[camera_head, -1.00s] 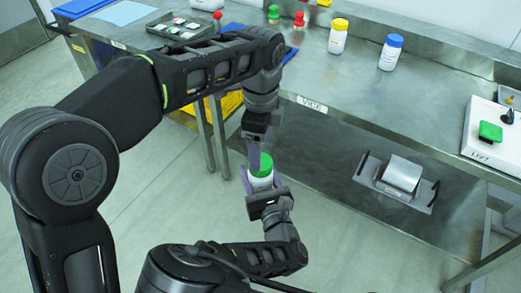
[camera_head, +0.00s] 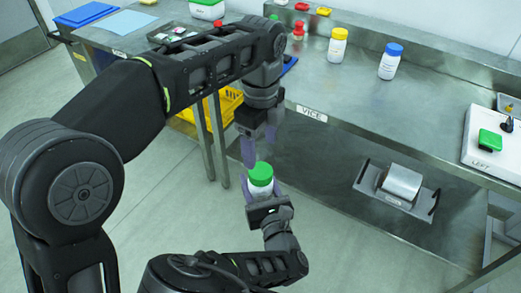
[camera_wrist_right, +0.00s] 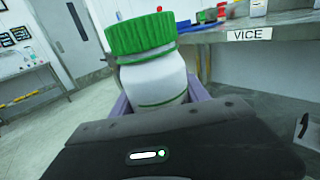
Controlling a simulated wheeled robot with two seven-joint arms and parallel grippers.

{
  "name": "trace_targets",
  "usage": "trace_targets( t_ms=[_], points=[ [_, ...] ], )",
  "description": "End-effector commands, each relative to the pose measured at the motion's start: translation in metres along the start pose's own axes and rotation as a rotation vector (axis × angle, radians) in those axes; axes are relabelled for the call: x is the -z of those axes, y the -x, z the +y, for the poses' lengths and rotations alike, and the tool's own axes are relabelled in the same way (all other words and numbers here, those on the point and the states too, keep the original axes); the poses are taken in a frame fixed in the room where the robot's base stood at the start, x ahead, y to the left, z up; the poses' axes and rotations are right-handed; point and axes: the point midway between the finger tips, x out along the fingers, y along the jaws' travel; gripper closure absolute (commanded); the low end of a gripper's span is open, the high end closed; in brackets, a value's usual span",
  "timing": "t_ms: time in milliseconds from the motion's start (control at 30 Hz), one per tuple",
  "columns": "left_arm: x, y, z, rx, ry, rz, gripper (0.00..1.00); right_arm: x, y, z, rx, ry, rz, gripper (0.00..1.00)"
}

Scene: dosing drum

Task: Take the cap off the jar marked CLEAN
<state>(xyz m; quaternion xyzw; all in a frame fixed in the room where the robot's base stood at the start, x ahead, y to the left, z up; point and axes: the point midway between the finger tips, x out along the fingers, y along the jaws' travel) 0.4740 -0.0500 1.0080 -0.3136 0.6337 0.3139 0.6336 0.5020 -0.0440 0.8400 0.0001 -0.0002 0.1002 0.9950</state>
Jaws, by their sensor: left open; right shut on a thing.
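A white jar (camera_head: 260,187) with a green cap (camera_head: 260,170) is held upright in front of the table. My right gripper (camera_head: 262,193) is shut around the jar's body. The right wrist view also shows the jar (camera_wrist_right: 155,80) between the purple fingers, with the green cap (camera_wrist_right: 141,33) sitting on its top. No CLEAN marking is readable on the side of the jar that shows. My left gripper (camera_head: 260,147) is open and empty just above the cap, its fingers pointing down and spread apart.
A steel table (camera_head: 350,90) marked VICE stands behind. On it are a yellow-capped jar (camera_head: 337,45), a blue-capped jar (camera_head: 390,61) and a white board (camera_head: 490,148) with a green block. A metal fixture (camera_head: 401,184) is on the lower shelf. Yellow crates (camera_head: 225,105) stand at left.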

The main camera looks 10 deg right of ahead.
Motion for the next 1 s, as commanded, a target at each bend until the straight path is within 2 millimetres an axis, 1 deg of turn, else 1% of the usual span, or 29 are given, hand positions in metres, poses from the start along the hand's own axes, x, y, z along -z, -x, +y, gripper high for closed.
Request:
trace_targets(
  t_ms=[600,700,800,900,1000],
  points=[
    [-0.001,-0.028,0.000,-0.001,0.003,0.004,0.30,0.000,0.000,0.000,0.000,0.000,-0.001,1.00],
    [0.000,-0.048,0.001,-0.003,0.001,0.000,0.30,0.000,0.000,0.000,0.000,0.000,-0.001,1.00],
    [0.000,-0.062,0.000,-0.002,0.002,0.000,0.30,0.000,0.000,0.000,0.000,0.000,-0.001,1.00],
    [0.000,-0.072,0.000,-0.001,0.002,0.000,0.30,0.000,0.000,0.000,0.000,0.000,-0.001,1.00],
    [0.000,-0.078,0.000,0.001,0.002,0.001,0.30,0.000,0.000,0.000,0.000,0.000,-0.001,1.00]
  ],
)
